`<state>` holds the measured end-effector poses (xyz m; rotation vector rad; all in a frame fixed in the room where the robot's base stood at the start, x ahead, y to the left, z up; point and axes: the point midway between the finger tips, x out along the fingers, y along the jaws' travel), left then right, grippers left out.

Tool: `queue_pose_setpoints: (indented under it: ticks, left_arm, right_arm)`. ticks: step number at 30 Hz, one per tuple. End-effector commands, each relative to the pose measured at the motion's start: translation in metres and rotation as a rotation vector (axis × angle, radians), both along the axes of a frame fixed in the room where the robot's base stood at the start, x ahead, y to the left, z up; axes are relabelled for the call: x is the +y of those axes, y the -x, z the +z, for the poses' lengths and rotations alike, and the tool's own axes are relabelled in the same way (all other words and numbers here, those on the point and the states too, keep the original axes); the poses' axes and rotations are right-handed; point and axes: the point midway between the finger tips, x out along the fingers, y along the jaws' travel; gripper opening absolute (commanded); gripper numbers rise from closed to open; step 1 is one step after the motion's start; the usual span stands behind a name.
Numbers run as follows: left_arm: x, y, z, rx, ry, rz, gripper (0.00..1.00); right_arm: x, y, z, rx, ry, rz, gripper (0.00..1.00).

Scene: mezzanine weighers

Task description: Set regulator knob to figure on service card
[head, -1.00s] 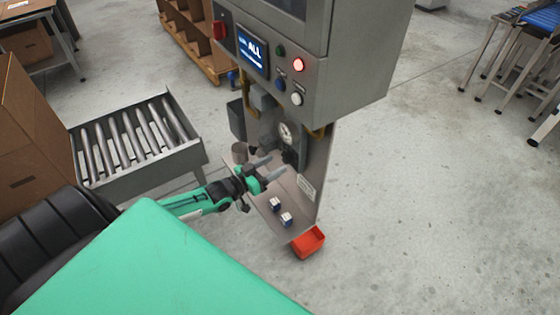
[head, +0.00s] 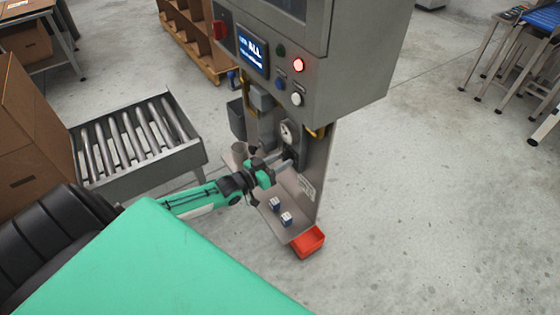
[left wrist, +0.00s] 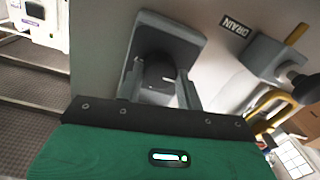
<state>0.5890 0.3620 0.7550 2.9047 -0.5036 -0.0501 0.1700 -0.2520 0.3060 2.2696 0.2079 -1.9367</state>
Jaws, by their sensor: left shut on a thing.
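My left gripper (head: 283,161) reaches into the lower bay of the grey machine, below a round white dial gauge (head: 289,131). In the left wrist view its two fingers (left wrist: 159,92) are shut on the dark regulator knob (left wrist: 158,72), one on each side, under a grey housing (left wrist: 165,40). In the head view the arm and gripper hide the knob. A white service card (head: 306,187) is on the bay's right side. It seems to show at the lower right of the left wrist view (left wrist: 293,156). Its figure and the gauge's reading are too small to tell. My right gripper is out of view.
Two small boxes (head: 280,212) lie on the chute, above a red bin (head: 307,241). A roller conveyor (head: 140,140) stands left.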

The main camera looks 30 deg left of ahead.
Motion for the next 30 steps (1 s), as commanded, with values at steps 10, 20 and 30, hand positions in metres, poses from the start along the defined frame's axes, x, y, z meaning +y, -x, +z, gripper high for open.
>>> queue_pose_setpoints:
  ticks: [10, 20, 30]
  left_arm:
    - [0.001, 0.0, 0.001, -0.029, -0.071, 0.002, 0.14]
    - [0.0, 0.0, 0.0, -0.13, -0.309, 0.001, 0.14]
    - [0.0, 0.0, -0.001, -0.252, -0.61, 0.001, 0.14]
  right_arm:
    - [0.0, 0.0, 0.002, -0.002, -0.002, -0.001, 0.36]
    - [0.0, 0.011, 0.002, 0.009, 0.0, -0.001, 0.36]
    - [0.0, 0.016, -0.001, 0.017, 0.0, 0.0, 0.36]
